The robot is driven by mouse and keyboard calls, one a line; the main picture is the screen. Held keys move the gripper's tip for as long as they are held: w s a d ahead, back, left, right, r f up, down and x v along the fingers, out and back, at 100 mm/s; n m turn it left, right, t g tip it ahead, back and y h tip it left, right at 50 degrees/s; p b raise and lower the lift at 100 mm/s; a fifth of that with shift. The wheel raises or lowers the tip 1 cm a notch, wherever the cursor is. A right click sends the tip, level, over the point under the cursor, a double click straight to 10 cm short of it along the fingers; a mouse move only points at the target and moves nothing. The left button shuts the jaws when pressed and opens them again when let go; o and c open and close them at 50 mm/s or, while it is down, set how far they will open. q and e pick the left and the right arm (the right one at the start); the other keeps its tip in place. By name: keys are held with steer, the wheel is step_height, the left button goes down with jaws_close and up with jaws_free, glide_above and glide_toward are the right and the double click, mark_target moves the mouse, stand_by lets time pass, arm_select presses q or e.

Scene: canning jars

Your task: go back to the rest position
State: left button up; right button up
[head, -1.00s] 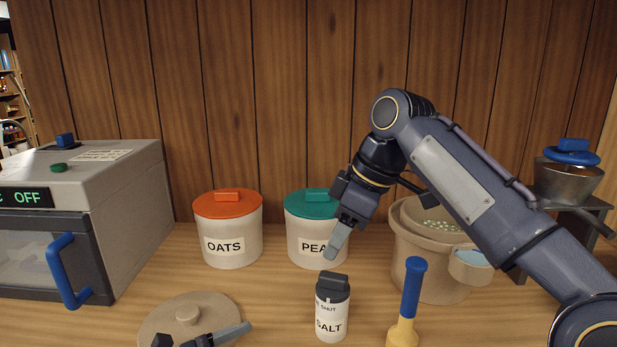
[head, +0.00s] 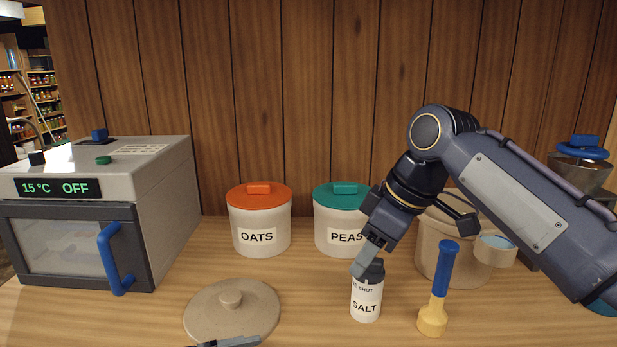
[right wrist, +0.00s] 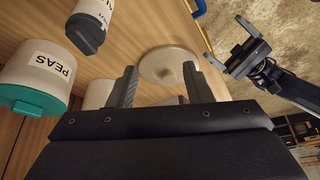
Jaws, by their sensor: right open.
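My right gripper (head: 368,258) points down in the head view, its fingertip overlapping the dark cap of the white salt shaker (head: 366,299). In the right wrist view my right gripper (right wrist: 158,72) is open with nothing between its fingers. The salt shaker (right wrist: 92,22) stands apart from them there. Only a sliver of my left gripper (head: 232,342) shows at the head view's bottom edge. In the right wrist view my left gripper (right wrist: 232,46) shows spread, empty fingers.
A round beige lid (head: 215,312) lies on the counter. The oats (head: 258,232) and peas (head: 338,232) canisters stand behind. A blue-handled yellow tool (head: 436,295) and a large beige pot (head: 436,245) are at right. An oven (head: 75,235) reading OFF is at left.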

arm_select(q)
steer(key=s+a+f+m+g+y, duration=0.2)
steer(key=s+m+g+y, duration=0.15)
steer(key=s+m, duration=0.65)
arm_select(e)
steer(key=s+d+f+m+t, duration=0.2)
steer(key=s+d+f+m, duration=0.4)
steer(key=s+d+f, duration=0.3)
arm_select(q)
steer(key=s+a+f+m+t+y, duration=0.2)
steer(key=s+a+m+t+y, duration=0.15)
steer(key=a+m+y, duration=0.45)
arm_select(e)
steer(key=s+d+f+m+t, duration=0.1)
steer(key=s+d+f+m, duration=0.2)
steer(key=s+f+m, duration=0.75)
arm_select(q)
step_height(320, 180, up, 16)
steer(key=a+p, duration=0.1)
steer(key=p, duration=1.5)
steer(key=shift+s+a+f+n+g, duration=0.2)
steer(key=shift+s+n+g, duration=0.1)
steer(key=shift+s+g, duration=0.1)
arm_select(e)
step_height(320, 180, up, 13)
steer(key=s+n, duration=0.2)
steer(key=shift+s+a+n, duration=0.3)
steer(key=shift+n, duration=0.05)
